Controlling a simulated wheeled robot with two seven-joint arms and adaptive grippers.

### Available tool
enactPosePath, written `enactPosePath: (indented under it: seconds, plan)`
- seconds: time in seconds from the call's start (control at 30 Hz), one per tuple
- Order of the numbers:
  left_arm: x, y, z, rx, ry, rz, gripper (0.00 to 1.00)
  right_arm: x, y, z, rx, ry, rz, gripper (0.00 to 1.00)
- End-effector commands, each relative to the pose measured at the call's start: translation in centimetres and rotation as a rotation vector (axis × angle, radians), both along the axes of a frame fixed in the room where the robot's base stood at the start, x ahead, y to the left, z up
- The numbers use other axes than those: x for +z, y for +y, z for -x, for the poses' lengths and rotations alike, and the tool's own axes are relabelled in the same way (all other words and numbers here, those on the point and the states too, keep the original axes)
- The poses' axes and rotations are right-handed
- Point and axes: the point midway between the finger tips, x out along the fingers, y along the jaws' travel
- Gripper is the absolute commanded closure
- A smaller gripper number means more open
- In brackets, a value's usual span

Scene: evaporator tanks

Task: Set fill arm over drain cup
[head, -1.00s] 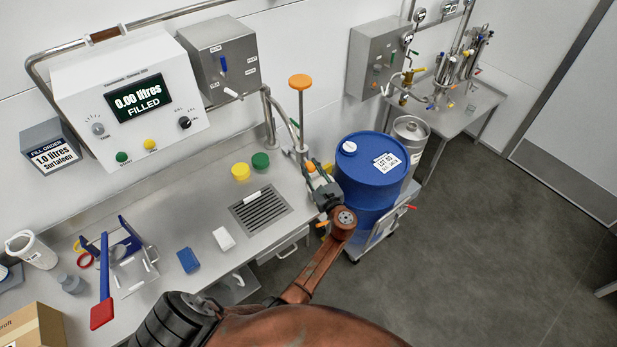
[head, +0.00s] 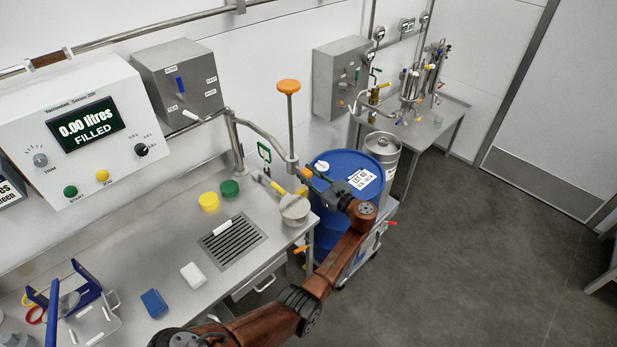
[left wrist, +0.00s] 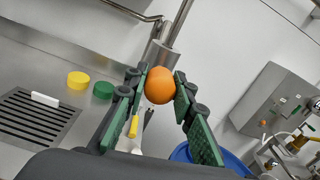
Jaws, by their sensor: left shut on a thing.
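The fill arm (head: 262,131) is a bent metal pipe coming off the wall side and ending at an upright rod with an orange top knob. My left gripper (head: 314,182) is shut on a smaller orange knob (left wrist: 160,85) by the fill arm's end; the left wrist view shows it between the green finger pads. A round grey cup (head: 295,210), which looks like the drain cup, stands at the counter's right end, below and left of the gripper. A yellow-ended piece (head: 277,188) lies across above it. Whether the arm's outlet is over the cup cannot be told. My right gripper is out of view.
A blue drum (head: 335,220) stands close beyond my left gripper. A slotted drain grate (head: 231,241), yellow cap (head: 208,201) and green cap (head: 229,188) are on the counter. The filler display box (head: 90,125) stands at left. Floor at right is clear.

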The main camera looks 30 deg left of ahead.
Motion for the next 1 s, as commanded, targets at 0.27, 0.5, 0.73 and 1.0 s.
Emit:
enactPosePath:
  seconds: [0.27,0.5,0.73,1.0]
  plan:
    - [0.1,0.2,0.0,0.002,-0.002,-0.001,0.74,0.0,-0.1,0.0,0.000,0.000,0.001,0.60]
    - [0.1,0.0,0.0,-0.001,-0.002,0.000,0.59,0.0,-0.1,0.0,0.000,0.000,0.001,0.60]
    - [0.1,-0.1,-0.1,-0.002,-0.001,0.000,0.59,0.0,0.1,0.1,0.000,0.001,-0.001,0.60]
    - [0.0,-2.7,0.7,-0.004,-0.001,0.001,0.59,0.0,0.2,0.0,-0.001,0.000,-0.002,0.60]
